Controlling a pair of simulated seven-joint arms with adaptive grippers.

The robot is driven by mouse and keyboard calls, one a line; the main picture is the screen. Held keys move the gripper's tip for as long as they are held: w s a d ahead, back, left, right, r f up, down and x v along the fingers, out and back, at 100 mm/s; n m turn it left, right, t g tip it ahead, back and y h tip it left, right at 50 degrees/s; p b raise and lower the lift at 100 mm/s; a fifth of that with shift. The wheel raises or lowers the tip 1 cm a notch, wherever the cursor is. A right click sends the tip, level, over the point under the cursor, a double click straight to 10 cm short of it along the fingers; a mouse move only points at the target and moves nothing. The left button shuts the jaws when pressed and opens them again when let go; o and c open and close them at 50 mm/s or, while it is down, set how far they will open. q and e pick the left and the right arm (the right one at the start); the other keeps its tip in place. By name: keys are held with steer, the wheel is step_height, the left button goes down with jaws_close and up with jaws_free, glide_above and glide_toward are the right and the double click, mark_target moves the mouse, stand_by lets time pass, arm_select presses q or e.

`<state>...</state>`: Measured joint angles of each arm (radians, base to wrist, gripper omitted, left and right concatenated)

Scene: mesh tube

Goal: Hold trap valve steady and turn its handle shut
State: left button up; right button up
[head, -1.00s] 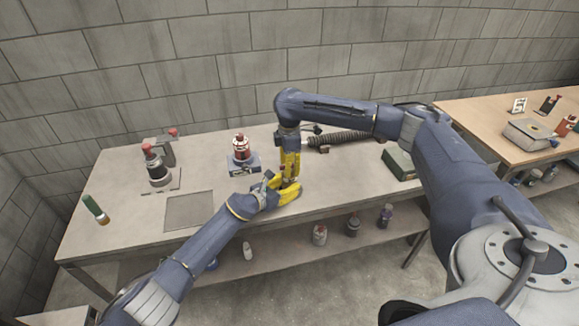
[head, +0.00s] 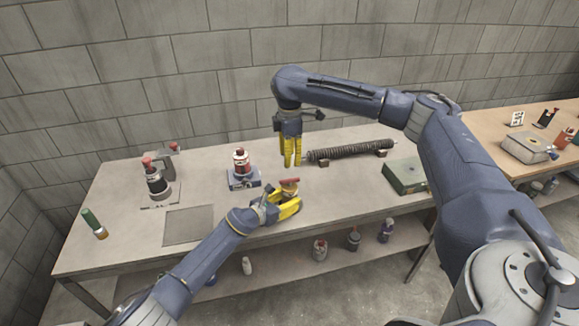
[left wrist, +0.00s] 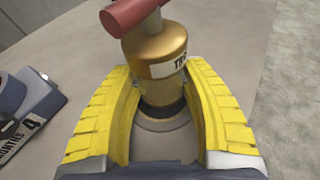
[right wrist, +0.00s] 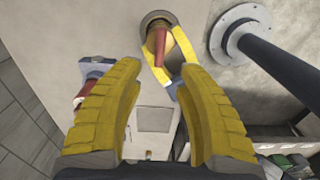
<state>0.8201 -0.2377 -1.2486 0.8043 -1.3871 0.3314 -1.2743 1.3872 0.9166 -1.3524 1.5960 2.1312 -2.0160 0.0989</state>
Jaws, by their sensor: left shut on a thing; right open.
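The trap valve (head: 290,190) stands upright on the bench's front part, a brass body with a partly visible label in the left wrist view (left wrist: 160,50). Its red bar handle (head: 289,181) lies crosswise on top and also shows in the left wrist view (left wrist: 132,14) and right wrist view (right wrist: 158,45). My left gripper (head: 291,204) is shut on the valve body, yellow fingers on either side below the label. My right gripper (head: 291,163) is open and empty, raised above and behind the valve, fingers pointing down, apart from the handle.
A red-topped fitting on a labelled block (head: 243,178) stands left of the valve. A dark ribbed tube (head: 350,151) lies on supports behind right. A green box (head: 404,177) sits at the right, a flat square plate (head: 188,225) at the left. Bench right of the valve is clear.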

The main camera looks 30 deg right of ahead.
stand_by(0.4)
arm_select(q)
steer(key=o, duration=0.9)
steer(key=shift+a, duration=0.1)
steer(key=shift+a+r, duration=0.15)
steer(key=shift+a, duration=0.3)
steer(key=shift+v, duration=0.85)
steer(key=shift+s+a+r, duration=0.25)
steer(key=shift+a, duration=0.35)
steer(key=shift+v, duration=1.1)
steer(key=shift+s+a+r, duration=0.1)
steer(key=shift+s+a, duration=0.15)
steer(key=shift+a, duration=0.15)
